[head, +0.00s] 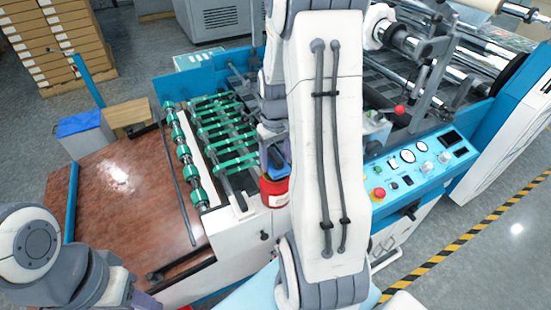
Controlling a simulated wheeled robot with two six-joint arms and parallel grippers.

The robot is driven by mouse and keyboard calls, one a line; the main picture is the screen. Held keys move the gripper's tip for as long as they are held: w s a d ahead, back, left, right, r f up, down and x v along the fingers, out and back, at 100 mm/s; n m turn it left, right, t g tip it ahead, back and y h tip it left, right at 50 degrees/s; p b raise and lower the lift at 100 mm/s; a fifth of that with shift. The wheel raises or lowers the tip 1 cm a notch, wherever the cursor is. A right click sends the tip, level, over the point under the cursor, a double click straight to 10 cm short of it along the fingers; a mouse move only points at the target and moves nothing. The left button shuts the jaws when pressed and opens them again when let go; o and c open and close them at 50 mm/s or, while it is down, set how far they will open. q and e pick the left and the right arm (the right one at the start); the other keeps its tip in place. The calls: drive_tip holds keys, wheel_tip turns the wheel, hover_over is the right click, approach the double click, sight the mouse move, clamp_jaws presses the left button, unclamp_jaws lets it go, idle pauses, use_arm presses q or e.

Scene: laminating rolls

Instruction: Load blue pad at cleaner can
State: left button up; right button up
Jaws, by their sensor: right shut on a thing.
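A red can (274,193) stands on the near corner of the machine, partly hidden by my right arm. My right gripper (276,158) points down just above it and is shut on a small blue pad (284,171). The pad is at the top of the can; I cannot tell whether it touches the can's opening, since the arm covers much of it. My left arm shows at the lower left, but its gripper is not in view.
Green rollers (222,135) lie left of the can. A brown board (125,185) is largely clear. A blue-topped box (80,124) and a wooden block (127,116) stand at its far end. A control panel (415,165) is at right.

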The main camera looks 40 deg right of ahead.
sight(276, 156)
drive_tip(key=shift+f+b, duration=0.4)
drive_tip(key=shift+f, duration=0.1)
idle(0.5)
drive_tip(key=shift+f, duration=0.1)
idle(0.8)
wheel_tip(276, 156, up, 7)
drive_tip(key=p, duration=0.6)
drive_tip(key=shift+p, duration=0.3)
drive_tip(key=shift+s, duration=0.1)
idle(0.6)
